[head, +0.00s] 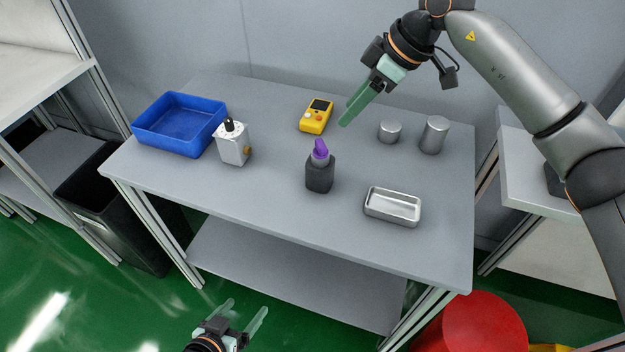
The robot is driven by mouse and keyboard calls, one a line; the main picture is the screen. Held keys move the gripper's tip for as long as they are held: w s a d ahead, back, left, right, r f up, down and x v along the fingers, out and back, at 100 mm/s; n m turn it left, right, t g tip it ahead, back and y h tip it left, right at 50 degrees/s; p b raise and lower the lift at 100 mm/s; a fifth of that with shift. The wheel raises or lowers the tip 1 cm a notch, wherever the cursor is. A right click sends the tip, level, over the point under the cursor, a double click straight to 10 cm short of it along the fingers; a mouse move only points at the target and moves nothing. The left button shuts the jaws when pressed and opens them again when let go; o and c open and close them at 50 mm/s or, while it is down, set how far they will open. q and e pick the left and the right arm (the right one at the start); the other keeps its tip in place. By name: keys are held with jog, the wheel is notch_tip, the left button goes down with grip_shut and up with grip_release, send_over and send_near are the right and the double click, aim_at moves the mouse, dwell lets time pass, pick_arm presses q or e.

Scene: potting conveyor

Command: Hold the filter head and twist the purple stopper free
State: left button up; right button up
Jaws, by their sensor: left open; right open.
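The filter head (320,176), a dark grey block-like body, stands upright near the middle of the grey table. The purple stopper (320,149) sits on its top, with its upper end leaning a little left. My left gripper (245,310) is open and empty at the bottom of the view, in front of the table and well apart from the filter head. My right gripper (347,121) is open and empty above the back of the table, up and to the right of the stopper; its fingers overlap in this view. Neither gripper touches the filter head or stopper.
Also on the table (275,199) are a blue bin (148,141), a silver box with a black knob (233,150), a yellow device (315,117), two metal cylinders (434,136) and a metal tray (392,217). The table's front left is clear.

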pick_arm(q)
jog(key=shift+o, duration=0.9)
jog(key=w+d+r+n+t+h, duration=0.2)
jog(key=w+r, duration=0.5)
jog(key=r, duration=0.4)
jog(key=shift+d+h, duration=0.4)
jog(key=shift+h, duration=0.5)
notch_tip(320, 180, up, 6)
jog(key=w+d+n+t+h, duration=0.1)
jog(key=w+d+n+h, duration=0.1)
jog(key=n+h, duration=0.15)
jog(key=n+t+y, duration=0.4)
jog(key=n, duration=2.2)
send_near(316, 180)
jog(key=shift+r, duration=0.4)
jog(key=shift+w+d+f+n+y, duration=0.15)
jog(key=shift+n+y, duration=0.1)
jog(key=shift+n, duration=0.4)
jog(key=shift+w+d+f+n+y, duration=0.1)
jog(key=shift+d+f+n+y, duration=0.1)
jog(key=shift+n, duration=0.4)
jog(key=shift+w, duration=0.2)
jog(key=x, duration=1.2)
jog(key=shift+s+r, duration=0.1)
